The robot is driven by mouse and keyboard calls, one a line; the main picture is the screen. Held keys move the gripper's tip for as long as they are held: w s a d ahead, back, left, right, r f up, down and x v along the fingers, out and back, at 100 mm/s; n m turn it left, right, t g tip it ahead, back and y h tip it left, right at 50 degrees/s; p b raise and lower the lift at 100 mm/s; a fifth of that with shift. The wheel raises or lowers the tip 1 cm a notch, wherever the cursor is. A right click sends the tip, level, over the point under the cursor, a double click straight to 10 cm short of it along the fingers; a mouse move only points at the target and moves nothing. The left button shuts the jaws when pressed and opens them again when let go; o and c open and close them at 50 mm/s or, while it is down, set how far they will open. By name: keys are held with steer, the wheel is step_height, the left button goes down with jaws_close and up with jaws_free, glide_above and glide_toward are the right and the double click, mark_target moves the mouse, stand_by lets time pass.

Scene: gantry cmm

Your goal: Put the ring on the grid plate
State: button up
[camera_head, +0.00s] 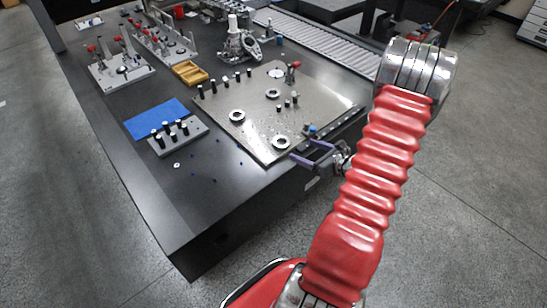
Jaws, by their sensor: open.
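The grid plate (250,130) is a large silver plate with small holes, lying on the dark table. A much smaller pale ring-like piece (177,165) lies on the bare table left of the plate. I cannot tell which of these is the task's ring. My gripper (299,148), with purple fingers, is open at the plate's front right edge, close to the front ring. Nothing shows between its fingers.
A grey block with black pins (178,138) and a blue mat (156,118) lie left of the plate. Several pins and a red-topped clamp (292,72) stand on the plate. A yellow tray (190,73) and metal fixtures (120,70) are behind. The table's front left is mostly clear.

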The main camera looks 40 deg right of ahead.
steer(key=shift+r, duration=0.1)
steer(key=w+a+r+n+g+y, duration=0.25)
steer(key=a+r+n, duration=0.35)
steer(key=a, duration=0.4)
steer(key=w+a+r+n+g+y, duration=0.2)
steer(key=w+a+r+n+y, duration=0.15)
steer(key=a+r+n, duration=0.55)
steer(key=s+a+r+n+g+h, duration=0.1)
steer(key=s+a+r+n+g, duration=0.2)
steer(key=s+a+n, duration=0.45)
steer(key=s+a+r+n+g+h, duration=0.1)
steer(key=s+a+r+n+g, duration=0.25)
steer(key=a, duration=0.75)
steer(key=s+a+r+n+t+h, duration=0.1)
steer(key=s+r+n+t+h, duration=0.2)
steer(key=s+r+n, duration=0.3)
steer(key=r+n+h, duration=0.1)
steer(key=n, duration=0.2)
steer(key=shift+n, duration=0.3)
steer(key=shift+s, duration=0.1)
